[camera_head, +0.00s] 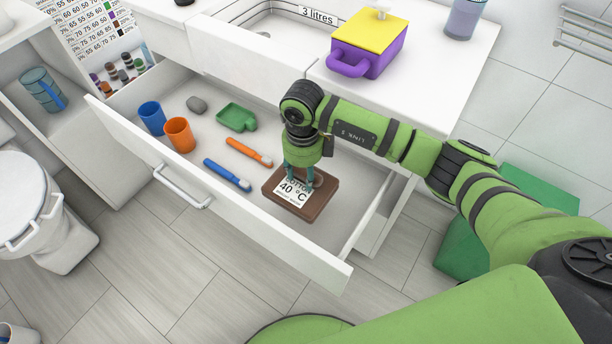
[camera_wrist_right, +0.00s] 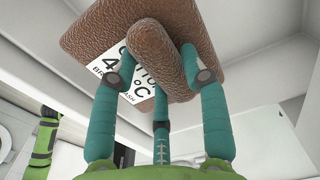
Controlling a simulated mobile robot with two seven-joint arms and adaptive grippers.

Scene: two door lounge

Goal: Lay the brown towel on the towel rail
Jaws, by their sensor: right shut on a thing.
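The brown towel (camera_head: 321,199) is a flat folded block with a white label reading 40 °C. It is at the front right part of the open drawer; I cannot tell whether it touches the drawer floor. My right gripper (camera_head: 301,183) points down over it and is shut on it. In the right wrist view, the towel (camera_wrist_right: 90,38) shows its grainy surface, and the teal fingers of the gripper (camera_wrist_right: 158,70) close around a raised brown strip. The metal towel rail (camera_head: 585,28) is on the wall at the upper right. My left gripper is not in view.
A purple box with yellow lid (camera_head: 368,45) and a bottle (camera_head: 465,18) stand on the counter above.

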